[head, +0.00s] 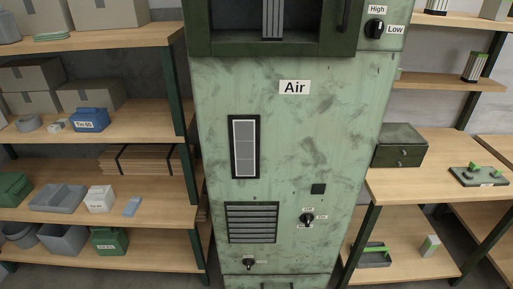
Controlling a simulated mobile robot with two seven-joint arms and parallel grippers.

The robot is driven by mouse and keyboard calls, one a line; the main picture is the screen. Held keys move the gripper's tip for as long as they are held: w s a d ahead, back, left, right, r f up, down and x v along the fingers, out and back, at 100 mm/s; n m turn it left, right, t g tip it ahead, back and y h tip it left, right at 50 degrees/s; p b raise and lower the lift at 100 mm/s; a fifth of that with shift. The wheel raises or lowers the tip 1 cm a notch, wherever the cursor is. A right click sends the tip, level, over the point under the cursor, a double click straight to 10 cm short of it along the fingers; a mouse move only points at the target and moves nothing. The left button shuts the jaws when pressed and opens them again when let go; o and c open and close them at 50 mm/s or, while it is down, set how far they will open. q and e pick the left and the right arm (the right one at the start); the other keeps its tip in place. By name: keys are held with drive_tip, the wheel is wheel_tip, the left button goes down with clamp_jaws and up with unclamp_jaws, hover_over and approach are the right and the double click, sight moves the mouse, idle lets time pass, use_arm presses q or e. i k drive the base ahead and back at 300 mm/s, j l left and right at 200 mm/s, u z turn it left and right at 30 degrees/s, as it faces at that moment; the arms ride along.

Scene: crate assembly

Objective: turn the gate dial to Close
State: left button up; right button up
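A tall pale green machine with dark smudges stands in the middle of the head view, with an "Air" label (294,87) on its front. A black dial (307,219) sits on the lower right of the front, with small labels around it too small to read surely. Another black dial (249,263) sits near the bottom left of the front, with a small unreadable label. A third dial (376,30) at the top right is marked "High" and "Low". I cannot tell which dial is the gate dial. Neither of my grippers is in view.
Wooden shelves (90,128) on the left hold cardboard boxes, grey bins, and blue and green cases. A wooden table (440,180) on the right holds a dark green drawer box (400,146). A vent grille (252,222) is on the machine's lower front.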

sight(248, 262)
drive_tip(key=i+j, duration=0.15)
drive_tip(key=j, duration=0.25)
drive_tip(key=i+j, duration=0.1)
drive_tip(key=j, duration=0.25)
drive_tip(key=i+j, duration=0.15)
drive_tip(key=j, duration=0.25)
drive_tip(key=i+j, duration=0.1)
drive_tip(key=j, duration=0.25)
drive_tip(key=i+j, duration=0.15)
drive_tip(key=j, duration=0.25)
drive_tip(key=i+j+z, duration=0.1)
drive_tip(key=j, duration=0.25)
